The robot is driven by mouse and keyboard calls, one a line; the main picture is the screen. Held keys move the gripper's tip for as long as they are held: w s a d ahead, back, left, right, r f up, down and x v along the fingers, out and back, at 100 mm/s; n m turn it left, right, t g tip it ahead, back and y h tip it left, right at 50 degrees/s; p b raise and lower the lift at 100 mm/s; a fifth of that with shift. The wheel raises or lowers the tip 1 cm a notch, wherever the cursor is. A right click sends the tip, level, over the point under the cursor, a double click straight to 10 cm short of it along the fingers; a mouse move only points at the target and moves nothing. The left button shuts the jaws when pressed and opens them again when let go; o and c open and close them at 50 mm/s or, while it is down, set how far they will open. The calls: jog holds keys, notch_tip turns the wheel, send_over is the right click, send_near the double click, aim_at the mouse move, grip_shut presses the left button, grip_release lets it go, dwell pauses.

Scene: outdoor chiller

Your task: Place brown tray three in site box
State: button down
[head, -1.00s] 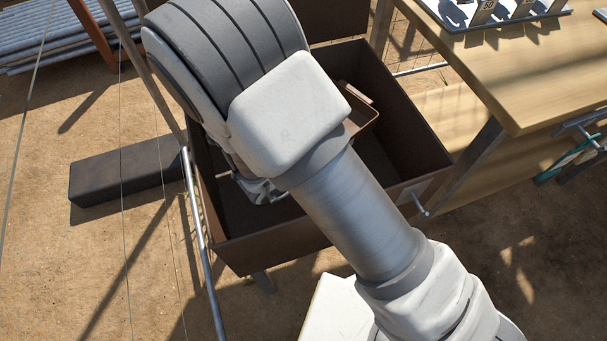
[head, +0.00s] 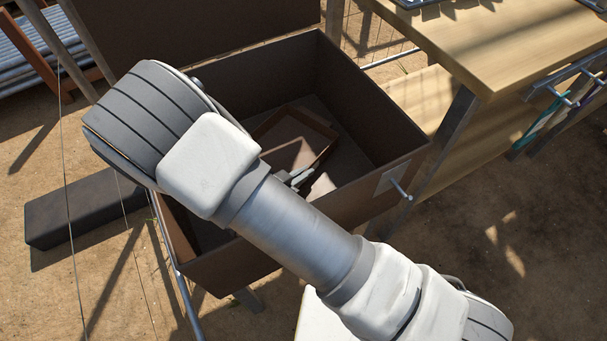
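The site box (head: 375,192) is a dark brown, open-topped box in the middle of the head view, with its lid (head: 200,28) raised at the back. A brown tray (head: 318,126) with low walls is inside the box, toward its back middle. My gripper (head: 300,178) shows only in small part past my forearm, inside the box by the tray's near side. My arm covers the rest of it, so I cannot tell whether its fingers are open or touch the tray. Another brown edge (head: 178,228) shows inside the box at the left; its full shape is hidden.
A wooden workbench (head: 520,45) stands close on the right, with tools hanging at its edge. A dark block (head: 85,212) lies on the sand at the left. Pipes (head: 22,62) are stacked at the far left.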

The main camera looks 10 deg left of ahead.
jog(key=shift+r, duration=0.1)
jog(key=shift+f, duration=0.2)
jog(key=c, duration=1)
grip_release()
jog(key=shift+c, duration=0.2)
jog(key=shift+r, duration=0.15)
